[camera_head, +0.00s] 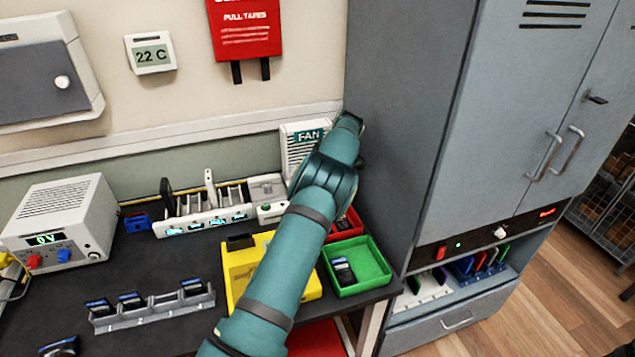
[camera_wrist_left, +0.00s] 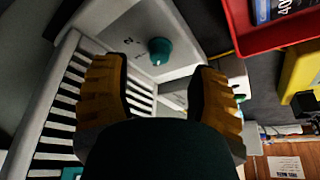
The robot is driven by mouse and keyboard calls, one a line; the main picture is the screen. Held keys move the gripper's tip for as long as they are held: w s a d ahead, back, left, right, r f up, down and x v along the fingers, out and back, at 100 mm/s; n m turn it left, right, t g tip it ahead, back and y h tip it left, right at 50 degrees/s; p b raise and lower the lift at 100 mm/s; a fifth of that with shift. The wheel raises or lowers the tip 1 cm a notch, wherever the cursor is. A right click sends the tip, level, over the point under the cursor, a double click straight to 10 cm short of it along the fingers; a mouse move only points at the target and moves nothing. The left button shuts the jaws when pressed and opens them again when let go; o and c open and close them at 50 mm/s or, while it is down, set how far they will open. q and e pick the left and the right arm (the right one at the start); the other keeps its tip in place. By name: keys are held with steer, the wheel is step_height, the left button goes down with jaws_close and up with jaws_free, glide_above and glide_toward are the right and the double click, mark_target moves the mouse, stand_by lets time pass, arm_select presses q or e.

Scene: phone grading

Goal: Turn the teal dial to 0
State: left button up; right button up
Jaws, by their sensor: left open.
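The teal dial (camera_wrist_left: 160,50) sits on a pale panel of the white fan unit (camera_wrist_left: 135,42) in the left wrist view. Small dark marks stand beside the dial, too small to read. My left gripper (camera_wrist_left: 157,80) is open, its yellow-padded fingers on either side of the picture below the dial, and nothing shows between them. In the head view the fan unit (camera_head: 299,150), with a "FAN" label, stands at the back of the bench against the grey cabinet. My left arm covers its right part, and the dial and fingers are hidden there. My right gripper is out of view.
A red bin (camera_head: 347,222), a green bin (camera_head: 378,258) holding a phone and a yellow tray (camera_head: 236,283) lie around my arm. The grey cabinet (camera_head: 400,130) closes off the right side. A phone rack (camera_head: 150,316) stands at the front left.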

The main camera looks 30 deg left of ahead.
arm_select(q)
steer(key=v, duration=0.7)
steer(key=shift+d+r, duration=0.2)
